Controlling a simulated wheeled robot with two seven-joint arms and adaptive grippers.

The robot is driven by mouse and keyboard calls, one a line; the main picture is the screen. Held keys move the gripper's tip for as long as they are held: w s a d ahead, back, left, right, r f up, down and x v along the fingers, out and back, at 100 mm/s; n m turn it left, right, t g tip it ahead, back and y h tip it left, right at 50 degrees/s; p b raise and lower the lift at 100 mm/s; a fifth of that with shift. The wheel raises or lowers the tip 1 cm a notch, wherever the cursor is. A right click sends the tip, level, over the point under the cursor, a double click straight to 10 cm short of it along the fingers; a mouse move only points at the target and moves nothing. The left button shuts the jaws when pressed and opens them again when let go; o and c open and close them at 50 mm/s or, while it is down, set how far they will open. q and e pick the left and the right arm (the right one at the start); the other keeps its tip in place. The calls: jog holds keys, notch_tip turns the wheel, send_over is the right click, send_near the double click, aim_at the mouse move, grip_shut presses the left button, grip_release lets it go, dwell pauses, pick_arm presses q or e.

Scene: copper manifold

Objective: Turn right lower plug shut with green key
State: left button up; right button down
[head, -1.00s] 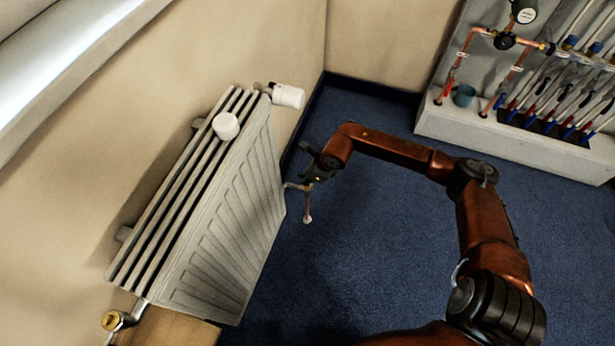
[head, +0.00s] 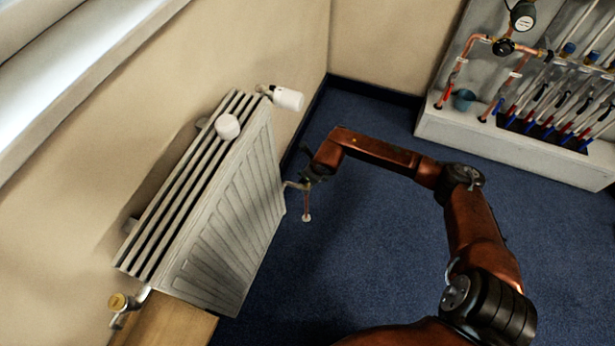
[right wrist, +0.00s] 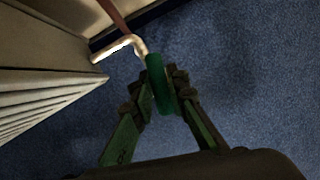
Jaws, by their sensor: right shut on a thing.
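The green key (right wrist: 160,85) is a short green cylinder in the right wrist view. My right gripper (right wrist: 163,92) is shut on it, with a finger on each side. The key's far end meets or overlaps the end of a pale elbow fitting (right wrist: 124,46) at the radiator's lower right corner. I cannot tell whether the key is seated there. In the head view my right gripper (head: 307,176) is beside this fitting (head: 291,185), and the key is too small to make out. The plug itself is hidden. My left gripper is not in view.
The white radiator (head: 222,225) stands left of my right gripper. It has a white thermostat head (head: 289,99) and a round white knob (head: 227,127). A copper pipe (head: 306,204) runs by the fitting. A pipe manifold cabinet (head: 530,155) stands back right. Blue carpet is clear between.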

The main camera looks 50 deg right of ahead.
jog(key=shift+a+r+m+h+p, duration=0.1)
jog(key=shift+m+h+p, duration=0.2)
jog(key=shift+m+p, duration=0.3)
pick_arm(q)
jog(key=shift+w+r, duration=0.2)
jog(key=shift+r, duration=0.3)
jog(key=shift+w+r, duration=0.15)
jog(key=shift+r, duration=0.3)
pick_arm(e)
jog(key=shift+m, duration=0.3)
jog(key=shift+f, duration=0.2)
jog(key=shift+r+m+h+p, duration=0.15)
jog(key=shift+m+h+p, duration=0.15)
jog(key=shift+m+p, duration=0.4)
jog(key=shift+m+g, duration=0.3)
jog(key=shift+m, duration=0.2)
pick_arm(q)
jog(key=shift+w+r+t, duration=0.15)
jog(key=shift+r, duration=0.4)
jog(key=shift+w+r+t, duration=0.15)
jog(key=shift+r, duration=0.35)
pick_arm(e)
jog(key=shift+s+f, duration=0.1)
jog(key=shift+f, duration=0.1)
